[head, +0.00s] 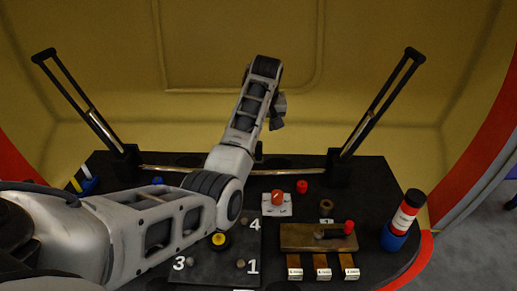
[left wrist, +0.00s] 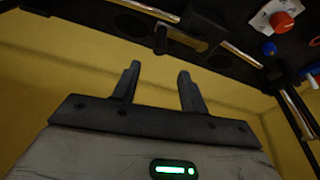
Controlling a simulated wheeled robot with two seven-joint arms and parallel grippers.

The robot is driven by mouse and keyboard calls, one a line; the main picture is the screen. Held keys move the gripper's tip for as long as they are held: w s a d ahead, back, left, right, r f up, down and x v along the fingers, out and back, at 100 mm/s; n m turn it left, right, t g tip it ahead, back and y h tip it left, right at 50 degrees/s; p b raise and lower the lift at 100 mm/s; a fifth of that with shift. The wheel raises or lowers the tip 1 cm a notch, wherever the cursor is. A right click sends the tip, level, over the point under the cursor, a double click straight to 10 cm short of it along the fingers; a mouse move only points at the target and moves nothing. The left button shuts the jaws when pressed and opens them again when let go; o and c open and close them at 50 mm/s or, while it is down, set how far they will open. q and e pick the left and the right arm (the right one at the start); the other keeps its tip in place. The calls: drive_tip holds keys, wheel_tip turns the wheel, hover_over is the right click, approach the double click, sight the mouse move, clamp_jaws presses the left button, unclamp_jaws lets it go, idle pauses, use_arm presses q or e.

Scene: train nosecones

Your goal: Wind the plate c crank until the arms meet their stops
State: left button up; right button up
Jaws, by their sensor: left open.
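Two slotted black arms, the left one (head: 75,95) and the right one (head: 383,100), stand tilted outward from blocks at the bench's back, joined by a long metal rod (head: 290,172). At the rod's middle a dark block with a brownish part (left wrist: 195,42) shows in the left wrist view; my arm mostly hides it in the head view. A brass-coloured plate (head: 300,240) carries a lever with a red knob (head: 348,227). I cannot read which part is plate c. My left gripper (head: 279,110) is raised above the bench, open and empty; its fingers show in the left wrist view (left wrist: 158,88), apart from the block.
A dark numbered plate (head: 235,275) with knobs lies at front. A yellow wall rises behind.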

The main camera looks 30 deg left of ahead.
sight(259, 148)
use_arm(q)
drive_tip(key=b+x, duration=0.3)
drive_tip(key=x, duration=1)
drive_tip(key=shift+a, duration=0.1)
clamp_jaws()
